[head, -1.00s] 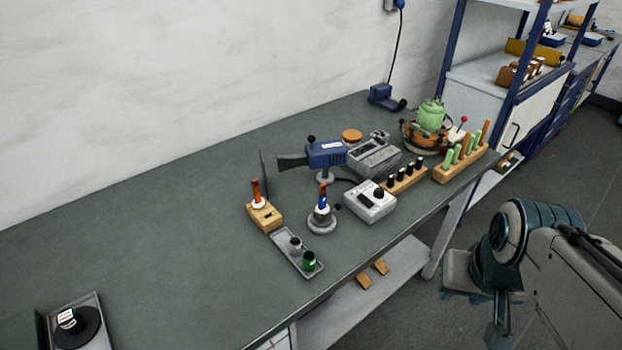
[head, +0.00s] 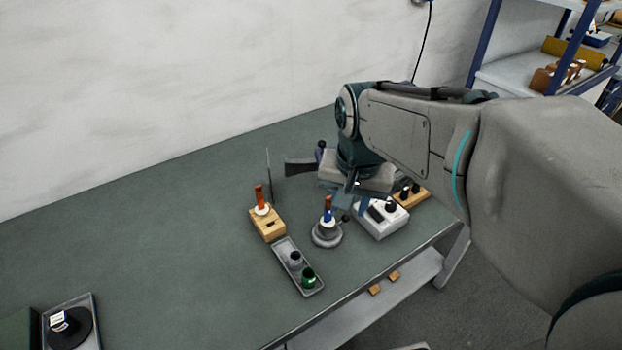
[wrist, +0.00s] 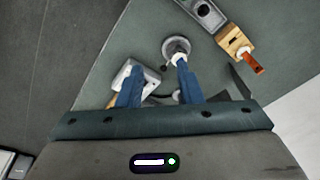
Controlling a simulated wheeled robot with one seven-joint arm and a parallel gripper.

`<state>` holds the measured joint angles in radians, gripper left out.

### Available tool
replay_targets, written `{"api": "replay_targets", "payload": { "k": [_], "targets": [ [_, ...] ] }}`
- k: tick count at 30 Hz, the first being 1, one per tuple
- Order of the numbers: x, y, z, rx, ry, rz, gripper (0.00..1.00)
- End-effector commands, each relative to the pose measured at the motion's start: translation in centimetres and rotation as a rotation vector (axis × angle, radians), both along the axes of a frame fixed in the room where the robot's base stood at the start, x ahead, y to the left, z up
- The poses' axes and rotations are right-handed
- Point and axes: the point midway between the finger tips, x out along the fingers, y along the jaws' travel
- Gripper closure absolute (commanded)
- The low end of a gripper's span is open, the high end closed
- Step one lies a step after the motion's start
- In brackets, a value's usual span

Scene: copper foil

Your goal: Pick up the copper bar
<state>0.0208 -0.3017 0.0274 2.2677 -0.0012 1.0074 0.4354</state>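I cannot tell for sure which thing is the copper bar. One copper-orange upright piece (head: 260,194) with a white collar stands in a wooden block (head: 269,228); it also shows in the wrist view (wrist: 250,62). My gripper (head: 355,204) is over the bench, just right of that stand. In the wrist view its blue fingers (wrist: 158,82) are apart with nothing held between them; one finger overlaps the view of the stand (wrist: 177,44).
A grey tray (head: 283,256) with a grey and a green cup lies in front. A white box with a knob (head: 377,222) is close under my gripper. My arm hides the bench's right back. Two small orange-brown blocks (head: 375,290) lie on the lower shelf.

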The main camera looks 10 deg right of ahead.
Motion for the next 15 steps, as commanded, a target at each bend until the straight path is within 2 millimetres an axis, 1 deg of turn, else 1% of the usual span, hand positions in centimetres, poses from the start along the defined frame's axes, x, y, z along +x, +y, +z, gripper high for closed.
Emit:
{"api": "replay_targets", "payload": {
  "k": [1, 6, 10, 12, 15],
  "targets": [
    [1.9, 0.1, 0.9, 0.014, 0.026, -0.087, 0.67],
    [7.1, 0.4, 2.0, 0.05, 0.094, -0.405, 0.67],
    [10.0, 0.4, 2.2, 0.063, 0.132, -0.59, 0.67],
    [11.0, 0.3, 2.2, 0.067, 0.145, -0.659, 0.67],
    [11.9, 0.3, 2.1, 0.069, 0.156, -0.722, 0.67]
  ]
}}
